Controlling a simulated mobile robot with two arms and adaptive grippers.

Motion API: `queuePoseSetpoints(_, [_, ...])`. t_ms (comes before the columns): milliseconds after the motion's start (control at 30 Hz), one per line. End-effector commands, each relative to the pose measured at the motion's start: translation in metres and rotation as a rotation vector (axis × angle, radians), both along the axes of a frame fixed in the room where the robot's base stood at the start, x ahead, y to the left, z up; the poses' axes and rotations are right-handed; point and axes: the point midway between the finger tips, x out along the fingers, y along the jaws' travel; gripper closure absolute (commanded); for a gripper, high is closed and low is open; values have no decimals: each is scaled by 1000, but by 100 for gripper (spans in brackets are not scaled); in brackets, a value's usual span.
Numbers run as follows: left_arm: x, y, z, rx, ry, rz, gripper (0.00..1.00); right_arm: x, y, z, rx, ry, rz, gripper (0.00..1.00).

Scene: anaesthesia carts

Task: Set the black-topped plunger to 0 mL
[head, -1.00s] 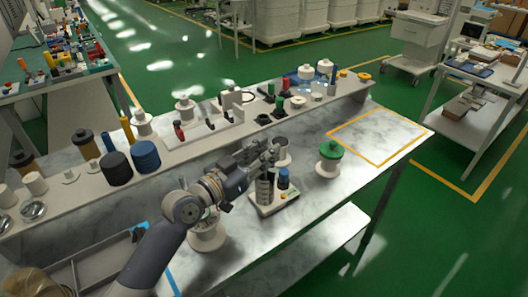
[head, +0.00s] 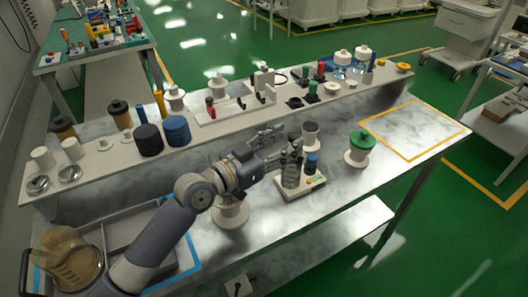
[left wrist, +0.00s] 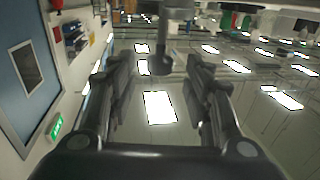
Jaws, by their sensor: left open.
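The black-topped plunger (head: 310,130) stands upright on the marble bench, with a wide dark top on a pale body. Its lower part is partly hidden behind the small device in front. My left gripper (head: 291,148) is just left of it and in front, its fingers pointing right. The gripper is open and empty. The left wrist view also shows the open gripper (left wrist: 160,85), with a dark round-ended form between and beyond the fingers; I cannot tell for sure what it is. I cannot tell the plunger's scale reading. My right gripper is not in view.
A small white-based device (head: 304,188) with grey and blue cylinders stands under my left gripper. A green-topped plunger (head: 360,147) stands to the right. A raised shelf (head: 225,127) holds several items behind. The yellow-outlined area (head: 415,129) is clear.

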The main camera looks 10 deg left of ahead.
Motion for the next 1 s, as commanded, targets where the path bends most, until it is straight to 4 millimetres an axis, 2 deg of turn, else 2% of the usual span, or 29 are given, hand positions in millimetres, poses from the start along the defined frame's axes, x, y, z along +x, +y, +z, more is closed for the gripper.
queuePoseSetpoints(200, [-35,33,-2,5,2,0,54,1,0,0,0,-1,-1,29])
queuePoseSetpoints(400, [-54,51,-1,3,2,0,54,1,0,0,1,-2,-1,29])
queuePoseSetpoints(833, [-61,57,0,0,1,0,54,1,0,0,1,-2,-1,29])
queuePoseSetpoints(867, [-61,57,0,0,1,0,54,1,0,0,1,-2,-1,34])
queuePoseSetpoints(933, [-63,56,-3,4,7,-2,54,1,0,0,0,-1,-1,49])
queuePoseSetpoints(967, [-65,55,-6,9,15,-3,54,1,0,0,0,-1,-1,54])
queuePoseSetpoints(1000, [-68,53,-12,21,32,-6,54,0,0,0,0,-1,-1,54])
